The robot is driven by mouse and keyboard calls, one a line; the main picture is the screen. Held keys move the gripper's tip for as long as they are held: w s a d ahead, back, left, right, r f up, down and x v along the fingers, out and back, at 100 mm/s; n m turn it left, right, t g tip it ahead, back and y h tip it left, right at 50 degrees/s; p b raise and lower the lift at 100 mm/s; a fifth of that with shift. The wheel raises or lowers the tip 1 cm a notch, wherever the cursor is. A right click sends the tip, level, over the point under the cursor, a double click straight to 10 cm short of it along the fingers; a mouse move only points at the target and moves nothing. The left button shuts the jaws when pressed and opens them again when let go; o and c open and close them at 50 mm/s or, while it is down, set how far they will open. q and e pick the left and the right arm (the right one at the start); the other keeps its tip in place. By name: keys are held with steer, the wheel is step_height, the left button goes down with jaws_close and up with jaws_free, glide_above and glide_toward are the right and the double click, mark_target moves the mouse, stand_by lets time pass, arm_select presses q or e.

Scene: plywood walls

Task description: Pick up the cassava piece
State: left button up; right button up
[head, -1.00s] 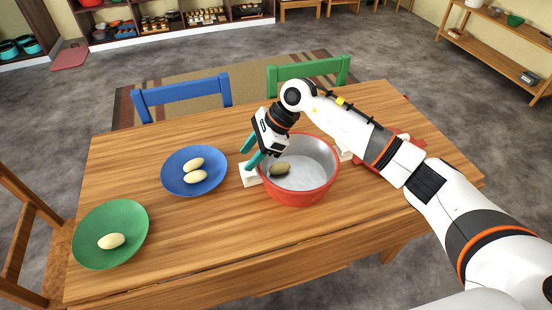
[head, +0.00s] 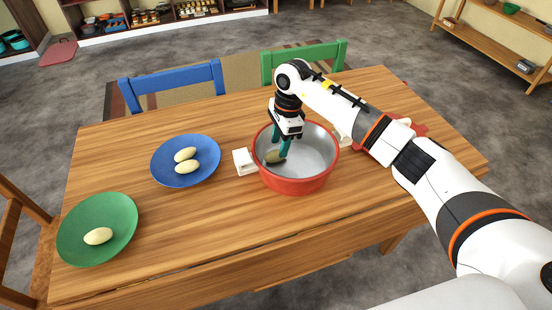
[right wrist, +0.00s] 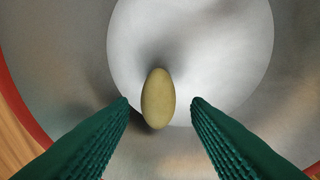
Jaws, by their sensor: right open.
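A brownish-yellow oval cassava piece (head: 274,157) lies inside the red pot (head: 298,183), at the left of its grey interior. In the right wrist view the cassava piece (right wrist: 158,98) lies on the metal bottom, between and just beyond the green fingertips. My right gripper (head: 280,152) points down into the pot, with its fingers around the piece's place. It is open in the right wrist view (right wrist: 158,101), with a gap on both sides of the piece. My left gripper is not in view.
A blue plate (head: 205,174) with two pale pieces stands left of the pot. A green plate (head: 75,235) with one pale piece is at the table's left. Blue and green chairs stand behind the wooden table (head: 200,225).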

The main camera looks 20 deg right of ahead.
mark_target(277, 152)
steer(key=f, duration=0.2)
steer(key=a+f+b, duration=0.1)
steer(key=shift+w+f, duration=0.1)
steer(key=shift+f, duration=0.25)
steer(key=shift+d+r, duration=0.1)
steer(key=c, duration=0.8)
steer(key=shift+o, duration=0.2)
steer(key=shift+r, duration=0.1)
